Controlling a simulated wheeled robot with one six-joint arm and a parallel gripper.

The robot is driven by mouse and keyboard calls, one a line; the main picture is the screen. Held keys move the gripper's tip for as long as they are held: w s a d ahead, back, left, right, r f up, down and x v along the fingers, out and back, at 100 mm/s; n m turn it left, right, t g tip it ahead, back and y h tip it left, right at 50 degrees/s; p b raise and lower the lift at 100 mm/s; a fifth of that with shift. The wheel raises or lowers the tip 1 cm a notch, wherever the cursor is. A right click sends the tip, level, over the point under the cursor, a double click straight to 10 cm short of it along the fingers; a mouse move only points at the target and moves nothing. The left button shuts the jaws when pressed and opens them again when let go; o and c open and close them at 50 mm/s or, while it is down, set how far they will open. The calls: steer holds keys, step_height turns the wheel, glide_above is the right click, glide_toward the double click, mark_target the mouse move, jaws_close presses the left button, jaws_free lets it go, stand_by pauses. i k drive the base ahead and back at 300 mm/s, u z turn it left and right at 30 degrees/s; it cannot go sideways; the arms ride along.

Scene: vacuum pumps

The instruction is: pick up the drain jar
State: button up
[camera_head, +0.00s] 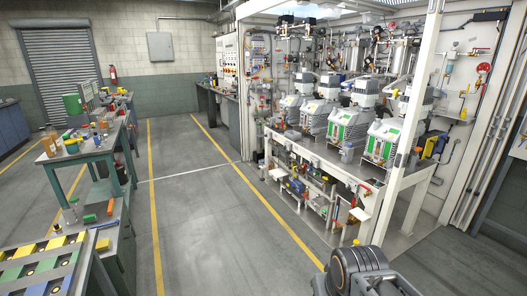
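I cannot pick out the drain jar for certain at this size. A small clear jar-like vessel (347,153) stands at the front edge of the pump bench, below the pumps. Another small clear vessel (69,214) stands on the lower shelf of the left workbench. Part of my own arm, dark with an orange ring, shows at the bottom right. My gripper is not in view.
The pump bench (320,160) on the right carries several white and green vacuum pumps, behind a white frame post (413,110). Cluttered workbenches (95,150) stand on the left. The grey floor aisle (205,220) between yellow lines is clear.

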mark_target(306, 143)
steer(key=i, duration=5.4)
steer(key=u, duration=0.2)
